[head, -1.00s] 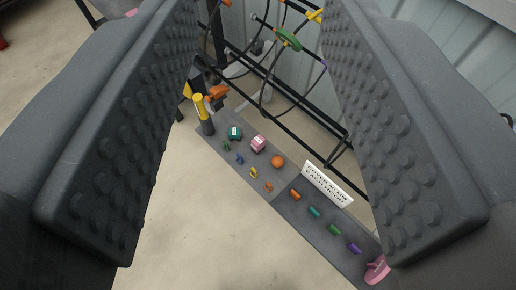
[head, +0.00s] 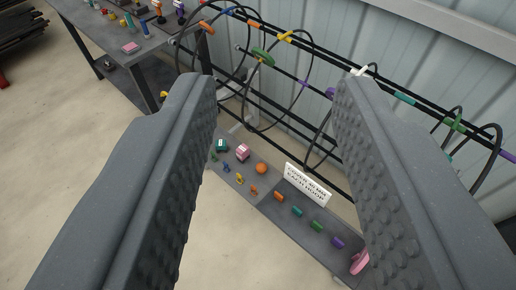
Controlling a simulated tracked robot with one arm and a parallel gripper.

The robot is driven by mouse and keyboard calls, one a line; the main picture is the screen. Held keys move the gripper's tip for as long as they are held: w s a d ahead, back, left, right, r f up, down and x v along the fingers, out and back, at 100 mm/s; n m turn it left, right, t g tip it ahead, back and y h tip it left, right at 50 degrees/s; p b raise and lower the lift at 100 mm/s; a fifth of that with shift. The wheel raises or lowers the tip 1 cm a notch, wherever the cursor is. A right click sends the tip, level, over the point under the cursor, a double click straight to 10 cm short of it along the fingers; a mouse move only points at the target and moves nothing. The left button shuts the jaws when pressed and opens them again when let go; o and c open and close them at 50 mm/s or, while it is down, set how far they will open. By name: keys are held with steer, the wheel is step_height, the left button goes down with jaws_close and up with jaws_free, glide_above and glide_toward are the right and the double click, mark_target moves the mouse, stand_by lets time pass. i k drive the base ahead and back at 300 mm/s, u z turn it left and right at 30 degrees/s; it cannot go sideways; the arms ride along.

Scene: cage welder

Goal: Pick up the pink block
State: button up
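The pink block (head: 242,152) is a small cube with a pale mark on its top. It sits on the dark grey board (head: 268,205), between a teal block (head: 221,145) and an orange ball (head: 261,168). My gripper (head: 275,95) is open, its two ridged dark fingers wide apart at the left and right of the picture. Nothing is between the fingers close up. The pink block shows in the gap, farther off and below, nearer the left finger.
Small coloured pegs (head: 297,211) and a white sign (head: 307,185) are on the board, with a pink piece (head: 360,262) at its near end. Behind it are black rails with cables (head: 290,77) and a corrugated wall. A table (head: 130,42) stands upper left.

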mark_target(243, 153)
steer(key=z, duration=0.35)
steer(key=i, duration=1.2)
steer(key=u, duration=0.25)
